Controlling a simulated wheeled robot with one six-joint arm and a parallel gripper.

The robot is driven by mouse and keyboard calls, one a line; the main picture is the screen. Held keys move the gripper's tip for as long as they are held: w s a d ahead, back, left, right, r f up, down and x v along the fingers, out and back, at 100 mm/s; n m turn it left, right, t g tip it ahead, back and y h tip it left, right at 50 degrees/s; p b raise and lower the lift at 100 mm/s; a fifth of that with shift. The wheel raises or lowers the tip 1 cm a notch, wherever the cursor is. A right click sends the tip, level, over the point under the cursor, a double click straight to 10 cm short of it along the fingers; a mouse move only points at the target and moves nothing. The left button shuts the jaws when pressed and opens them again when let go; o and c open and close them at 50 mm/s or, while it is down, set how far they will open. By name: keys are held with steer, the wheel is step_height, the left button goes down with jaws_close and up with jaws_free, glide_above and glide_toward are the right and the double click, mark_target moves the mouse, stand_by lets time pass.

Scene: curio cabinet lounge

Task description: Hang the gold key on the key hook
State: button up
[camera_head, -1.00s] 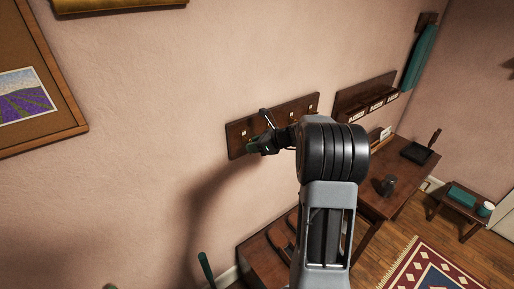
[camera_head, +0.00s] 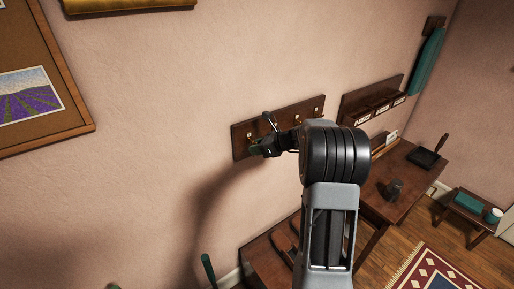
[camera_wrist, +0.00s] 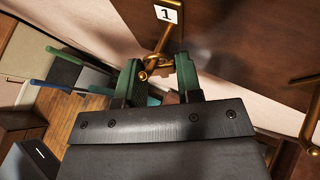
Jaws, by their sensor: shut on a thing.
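The dark wooden key rack (camera_head: 243,141) is on the wall in the head view, with several small hooks. My gripper (camera_head: 257,149) is at its left part. In the wrist view my gripper's (camera_wrist: 158,64) green fingers are shut on the gold key (camera_wrist: 160,72), of which only a small part shows between the fingertips. A brass key hook (camera_wrist: 164,40) comes down from below a white label marked 1 (camera_wrist: 167,14), and its rounded tip is at the key between the fingers. I cannot tell whether the hook passes through the key.
Another brass hook (camera_wrist: 309,128) is at the right in the wrist view. In the head view, a labelled wall rack (camera_head: 372,101) hangs to the right, above a wooden desk (camera_head: 392,182). A corkboard (camera_head: 62,55) hangs at the left.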

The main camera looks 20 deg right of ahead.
steer(key=o, duration=1.1)
steer(key=b+v, duration=0.3)
steer(key=v, duration=1)
steer(key=shift+s+d+r, duration=0.2)
steer(key=shift+s, duration=0.05)
